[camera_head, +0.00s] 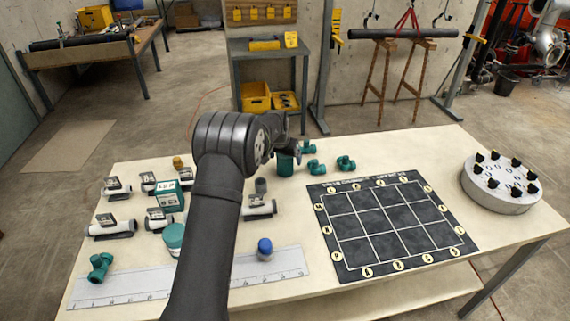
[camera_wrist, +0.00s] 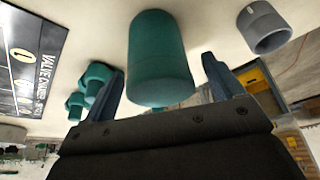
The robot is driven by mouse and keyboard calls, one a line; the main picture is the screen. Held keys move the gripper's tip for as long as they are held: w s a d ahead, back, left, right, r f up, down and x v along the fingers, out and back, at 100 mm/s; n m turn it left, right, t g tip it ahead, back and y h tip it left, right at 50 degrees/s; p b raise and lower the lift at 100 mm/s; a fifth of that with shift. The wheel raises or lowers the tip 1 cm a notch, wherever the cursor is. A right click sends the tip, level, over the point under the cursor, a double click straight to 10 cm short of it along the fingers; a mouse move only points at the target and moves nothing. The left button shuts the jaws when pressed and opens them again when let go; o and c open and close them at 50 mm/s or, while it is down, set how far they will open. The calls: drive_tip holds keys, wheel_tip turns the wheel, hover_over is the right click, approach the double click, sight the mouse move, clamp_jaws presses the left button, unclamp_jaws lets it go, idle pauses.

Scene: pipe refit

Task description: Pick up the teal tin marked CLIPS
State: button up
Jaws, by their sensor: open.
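A plain teal cylinder, likely the tin, stands upright on the table in the head view (camera_head: 285,166). It also fills the middle of the wrist view (camera_wrist: 160,55), which is upside down. No CLIPS lettering is readable on it. My gripper (camera_head: 292,148) is beside the cylinder's upper part, its fingers (camera_wrist: 163,80) open, one on each side. I cannot tell whether either finger touches it. Another round teal container (camera_head: 173,236) with a paler top stands left of my arm, its marking unreadable.
Teal pipe fittings (camera_head: 346,163) lie right of the cylinder, close to one finger in the wrist view (camera_wrist: 90,85). A grey pipe collar (camera_head: 260,185) is nearby. A teal labelled box (camera_head: 170,195) and white pipe pieces (camera_head: 112,228) crowd the left. A black gridded mat (camera_head: 390,222) lies right.

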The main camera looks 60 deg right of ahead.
drive_tip(key=shift+c, duration=0.3)
drive_tip(key=shift+r, duration=0.1)
drive_tip(key=c, duration=1.2)
